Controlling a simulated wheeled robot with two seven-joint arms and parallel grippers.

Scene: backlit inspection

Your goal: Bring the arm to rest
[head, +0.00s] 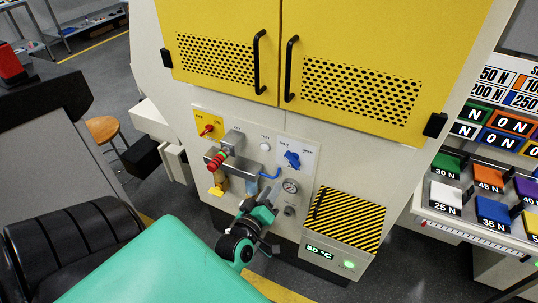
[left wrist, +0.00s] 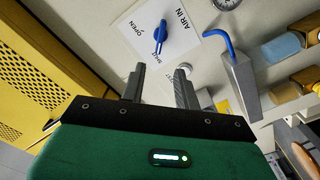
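My left gripper (head: 270,196) is in front of the machine's lower control panel in the head view, near the pressure gauge (head: 290,187). In the left wrist view its two dark fingers (left wrist: 160,78) are apart, with nothing held between them. The blue air valve knob (left wrist: 160,34) is beyond the fingertips, apart from them; it also shows in the head view (head: 292,159). My right gripper is in neither view.
A yellow-doored cabinet (head: 340,50) stands above the panel. A striped box (head: 346,220) juts out at right. A labelled weight rack (head: 480,225) is farther right. A stool (head: 103,128) stands left.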

